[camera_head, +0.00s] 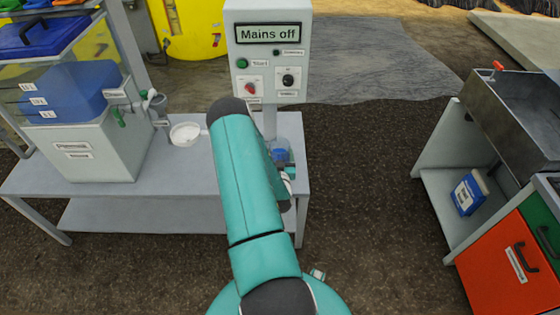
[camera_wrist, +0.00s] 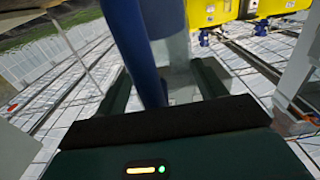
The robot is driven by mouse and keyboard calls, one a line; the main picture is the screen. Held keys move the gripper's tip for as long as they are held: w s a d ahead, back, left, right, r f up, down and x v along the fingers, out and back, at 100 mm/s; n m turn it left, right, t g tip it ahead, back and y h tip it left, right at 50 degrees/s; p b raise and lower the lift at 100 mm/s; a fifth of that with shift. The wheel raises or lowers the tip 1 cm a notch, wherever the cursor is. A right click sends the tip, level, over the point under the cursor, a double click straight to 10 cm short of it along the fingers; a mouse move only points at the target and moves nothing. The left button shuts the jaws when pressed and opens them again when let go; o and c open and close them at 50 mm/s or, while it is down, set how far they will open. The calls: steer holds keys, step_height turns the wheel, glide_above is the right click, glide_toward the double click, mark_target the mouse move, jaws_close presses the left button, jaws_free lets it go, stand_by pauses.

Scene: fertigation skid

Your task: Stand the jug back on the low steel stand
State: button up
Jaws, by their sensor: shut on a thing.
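The jug is clear with blue parts. In the head view the jug (camera_head: 280,156) shows just right of my teal arm, at the right end of a low grey steel stand (camera_head: 215,190). My arm hides much of it, and I cannot tell whether it touches the stand. In the wrist view a blue curved bar, likely the handle of the jug (camera_wrist: 133,40), runs between the two dark fingers of my gripper (camera_wrist: 166,78). My gripper is shut on it. The fingertips are hidden in the head view.
A grey control box (camera_head: 268,52) reading "Mains off" rises behind the jug. A white bowl (camera_head: 185,133) and a grey tank (camera_head: 88,145) stand on the left of the stand. A steel sink bench (camera_head: 520,110) is at right. Dark floor between is clear.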

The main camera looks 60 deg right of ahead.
steer(key=shift+w+d+f, duration=0.15)
steer(key=shift+d+f, duration=0.35)
steer(key=shift+f, duration=1.55)
steer(key=shift+f, duration=0.1)
steer(key=o, duration=1.8)
steer(key=shift+f, duration=0.1)
steer(key=v, duration=1.2)
